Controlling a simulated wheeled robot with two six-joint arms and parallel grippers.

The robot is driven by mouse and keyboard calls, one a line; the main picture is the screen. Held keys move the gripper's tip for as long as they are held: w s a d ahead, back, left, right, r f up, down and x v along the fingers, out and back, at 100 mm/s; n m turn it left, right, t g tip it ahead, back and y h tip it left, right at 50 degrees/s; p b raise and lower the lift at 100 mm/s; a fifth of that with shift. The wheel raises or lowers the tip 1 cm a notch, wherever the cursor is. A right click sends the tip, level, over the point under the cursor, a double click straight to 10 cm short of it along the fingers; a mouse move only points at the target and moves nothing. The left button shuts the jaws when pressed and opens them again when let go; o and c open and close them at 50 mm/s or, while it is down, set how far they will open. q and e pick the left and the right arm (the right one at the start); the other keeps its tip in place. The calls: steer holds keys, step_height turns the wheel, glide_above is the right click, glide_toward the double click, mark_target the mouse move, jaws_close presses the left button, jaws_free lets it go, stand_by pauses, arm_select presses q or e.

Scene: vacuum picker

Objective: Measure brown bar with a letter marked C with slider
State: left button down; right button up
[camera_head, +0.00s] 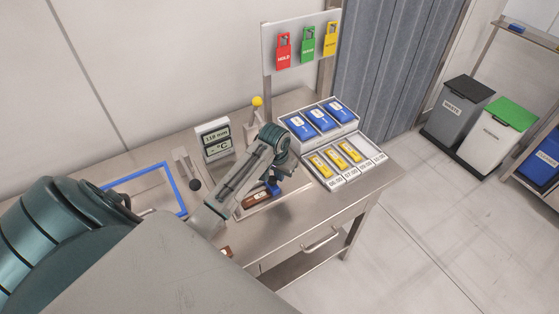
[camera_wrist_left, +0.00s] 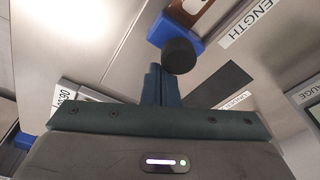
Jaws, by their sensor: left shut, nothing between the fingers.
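A brown bar (camera_head: 257,199) lies on the metal length gauge (camera_head: 291,192) on the table. Its label is too small to read in the head view. The bar's end, with part of a white label, shows at the top of the left wrist view (camera_wrist_left: 203,6). A blue slider (camera_head: 273,188) is at the bar's end; its black knob and blue body show in the left wrist view (camera_wrist_left: 156,31). My left gripper (camera_wrist_left: 160,72) is shut and empty, its fingertips close to the black knob. I cannot tell whether they touch. My right gripper is not in view.
A second brown piece (camera_head: 227,252) lies at the table's front edge, partly hidden by my arm. A display (camera_head: 213,139) reads in °C. Blue packs (camera_head: 321,118) and yellow pieces (camera_head: 335,158) sit in trays at right. A blue frame (camera_head: 178,190) is at left.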

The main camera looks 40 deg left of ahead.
arm_select(q)
steer(key=shift+s+a, duration=0.35)
steer(key=shift+s, duration=0.4)
stand_by(1.4)
steer(key=shift+s+f, duration=0.2)
stand_by(1.9)
steer(key=shift+w+d+r, duration=0.1)
steer(key=shift+w+d, duration=0.1)
steer(key=shift+w, duration=0.25)
steer(key=shift+w+d, duration=0.15)
steer(key=shift+w, duration=0.3)
steer(key=shift+r, duration=0.15)
step_height(320, 180, up, 8)
stand_by(0.5)
stand_by(0.6)
